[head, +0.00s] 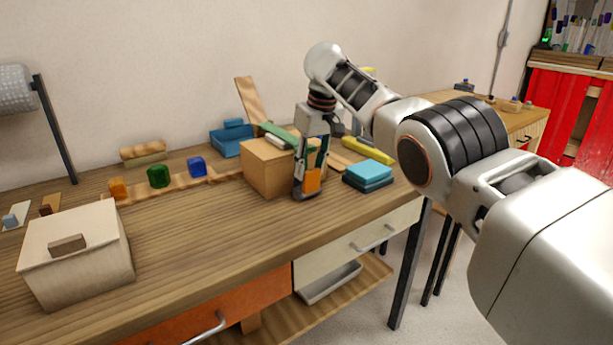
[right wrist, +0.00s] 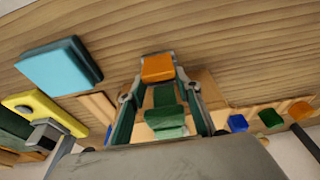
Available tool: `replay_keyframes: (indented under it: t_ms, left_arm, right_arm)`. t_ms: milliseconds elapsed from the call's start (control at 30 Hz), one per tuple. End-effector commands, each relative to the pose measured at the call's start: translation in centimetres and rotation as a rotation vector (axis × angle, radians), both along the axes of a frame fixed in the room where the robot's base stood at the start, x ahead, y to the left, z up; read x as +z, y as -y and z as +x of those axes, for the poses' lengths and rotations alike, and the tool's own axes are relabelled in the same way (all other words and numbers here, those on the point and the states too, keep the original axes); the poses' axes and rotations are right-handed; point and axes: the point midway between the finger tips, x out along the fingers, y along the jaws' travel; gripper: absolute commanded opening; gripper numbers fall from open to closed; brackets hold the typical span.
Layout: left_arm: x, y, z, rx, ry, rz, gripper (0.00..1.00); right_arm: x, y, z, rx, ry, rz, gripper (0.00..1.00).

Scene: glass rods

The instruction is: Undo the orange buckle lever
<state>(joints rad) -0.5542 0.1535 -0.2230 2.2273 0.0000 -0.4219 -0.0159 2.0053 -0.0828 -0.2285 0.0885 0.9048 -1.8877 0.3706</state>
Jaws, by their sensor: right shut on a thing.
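The wooden box (head: 262,172) stands on the table with a green strap (head: 280,134) over its top. The orange buckle lever (head: 313,180) is at the box's front right side. My right gripper (head: 304,190) points down there and is shut on the lever. In the right wrist view the orange lever (right wrist: 158,69) lies between the two fingertips, with the green strap (right wrist: 165,112) behind it. The gripper hides part of the box's side and the buckle's base. My left gripper is not in view.
A stack of blue blocks (head: 368,175) and a yellow bar (head: 367,151) lie right of the box. A blue tray (head: 230,142) is behind it. Orange, green and blue blocks (head: 158,176) stand left. A lidded light box (head: 75,250) is front left. The front middle table is clear.

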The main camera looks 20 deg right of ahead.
Motion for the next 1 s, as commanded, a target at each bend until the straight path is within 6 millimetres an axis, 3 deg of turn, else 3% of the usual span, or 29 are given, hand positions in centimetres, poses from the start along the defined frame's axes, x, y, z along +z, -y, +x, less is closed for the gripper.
replay_keyframes:
  t_ms: [33, 400, 1000]
  left_arm:
    - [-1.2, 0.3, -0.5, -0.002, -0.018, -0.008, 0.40]
    - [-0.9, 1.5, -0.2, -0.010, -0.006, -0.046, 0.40]
    - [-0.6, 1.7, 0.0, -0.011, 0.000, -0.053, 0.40]
  right_arm:
    - [-2.5, 0.4, 0.1, -0.004, -0.035, -0.011, 0.12]
    - [-3.0, 0.3, 0.1, -0.001, -0.085, -0.030, 0.12]
    - [-2.9, 0.1, 0.0, 0.002, -0.092, -0.033, 0.12]
